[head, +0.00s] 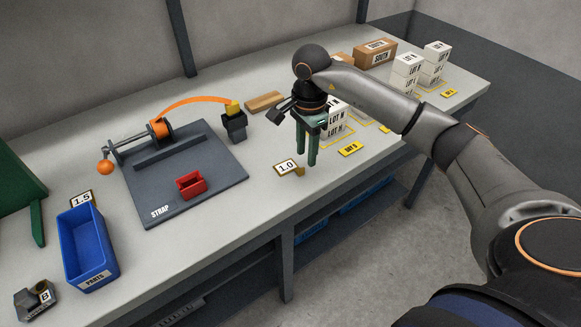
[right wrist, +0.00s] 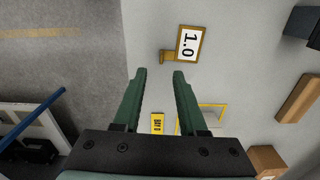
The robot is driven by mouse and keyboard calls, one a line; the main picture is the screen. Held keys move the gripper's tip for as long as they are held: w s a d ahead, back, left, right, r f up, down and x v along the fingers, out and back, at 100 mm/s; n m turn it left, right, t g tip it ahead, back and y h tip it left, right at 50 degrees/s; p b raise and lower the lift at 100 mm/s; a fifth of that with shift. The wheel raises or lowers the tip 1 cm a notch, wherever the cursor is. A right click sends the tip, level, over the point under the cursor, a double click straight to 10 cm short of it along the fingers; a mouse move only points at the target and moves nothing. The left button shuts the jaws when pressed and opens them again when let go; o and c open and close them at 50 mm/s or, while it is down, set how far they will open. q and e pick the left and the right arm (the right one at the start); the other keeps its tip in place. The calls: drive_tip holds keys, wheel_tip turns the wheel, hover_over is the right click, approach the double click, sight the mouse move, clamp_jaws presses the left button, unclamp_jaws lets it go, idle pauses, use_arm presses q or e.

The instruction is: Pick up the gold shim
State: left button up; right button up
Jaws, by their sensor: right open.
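A gold-edged piece with a white face marked 1.0 and a small gold tab, seemingly the gold shim (head: 287,167), lies on the bench. It also shows in the right wrist view (right wrist: 187,45), ahead of the fingertips and right of centre. A similar piece marked 1.5 (head: 82,199), with a darker edge, is at the left behind the blue bin. My right gripper (head: 309,163) is open and empty, its green fingers pointing down just right of the 1.0 piece. The fingers (right wrist: 157,72) are apart with bare surface between them. My left gripper is not seen.
A blue parts bin (head: 88,248) is farther left. White lot boxes (head: 337,124) stand close behind my right gripper. The bench's front edge is near the shim.

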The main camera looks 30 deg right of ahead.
sight(289, 167)
drive_tip(key=shift+a+f, duration=0.15)
drive_tip(key=shift+f, duration=1.05)
drive_tip(key=shift+a+f, duration=0.15)
drive_tip(key=shift+f, duration=1)
clamp_jaws()
